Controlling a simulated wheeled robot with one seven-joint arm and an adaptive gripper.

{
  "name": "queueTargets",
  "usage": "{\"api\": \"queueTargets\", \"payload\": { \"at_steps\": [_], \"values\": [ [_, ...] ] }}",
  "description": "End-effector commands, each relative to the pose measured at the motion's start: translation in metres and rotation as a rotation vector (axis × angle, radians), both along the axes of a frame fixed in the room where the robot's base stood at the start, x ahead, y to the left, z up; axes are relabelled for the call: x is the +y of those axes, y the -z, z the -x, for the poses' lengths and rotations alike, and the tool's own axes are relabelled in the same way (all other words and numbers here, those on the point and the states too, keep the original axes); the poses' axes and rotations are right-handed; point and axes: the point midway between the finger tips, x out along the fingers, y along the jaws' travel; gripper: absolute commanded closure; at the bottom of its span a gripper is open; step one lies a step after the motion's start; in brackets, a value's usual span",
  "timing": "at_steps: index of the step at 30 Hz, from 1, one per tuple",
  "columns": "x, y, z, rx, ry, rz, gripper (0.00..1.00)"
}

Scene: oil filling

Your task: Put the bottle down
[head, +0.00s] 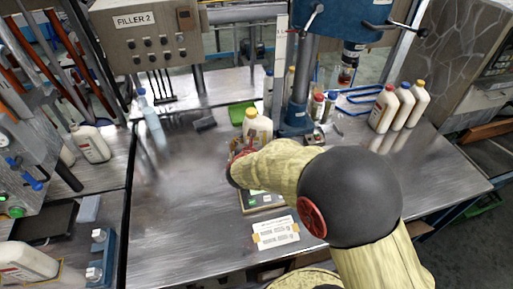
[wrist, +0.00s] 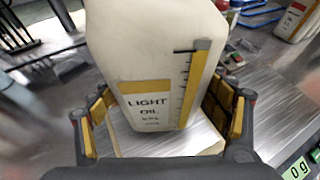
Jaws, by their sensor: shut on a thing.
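The bottle (wrist: 150,65) is cream-white with a "LIGHT OIL" label and a level scale on its side. In the head view it shows a yellow cap (head: 252,112). My gripper (wrist: 165,112) is shut on it, with a finger on each side. In the head view my gripper (head: 241,150) is mostly hidden behind my arm. The bottle looks slightly tilted in the wrist view. A pale flat surface (wrist: 190,140) shows under and behind its base; I cannot tell whether they touch.
A scale (head: 262,200) lies on the steel bench (head: 175,215), partly behind my arm; its display (wrist: 297,169) reads 0 g. A blue press (head: 298,115) stands behind. Several white bottles (head: 398,107) stand right. A card (head: 277,232) lies in front.

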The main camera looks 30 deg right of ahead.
Motion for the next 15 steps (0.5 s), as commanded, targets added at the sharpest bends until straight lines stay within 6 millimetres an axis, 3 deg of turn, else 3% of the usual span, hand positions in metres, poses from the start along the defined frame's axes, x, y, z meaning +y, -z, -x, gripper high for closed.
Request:
{"api": "queueTargets", "payload": {
  "at_steps": [4, 10, 15],
  "values": [
    [0.003, 0.006, -0.006, -0.003, -0.001, 0.001, 0.77],
    [0.002, 0.032, -0.006, -0.003, 0.0, 0.001, 0.77],
    [0.002, 0.034, -0.006, -0.006, 0.0, 0.001, 0.77]
  ]
}}
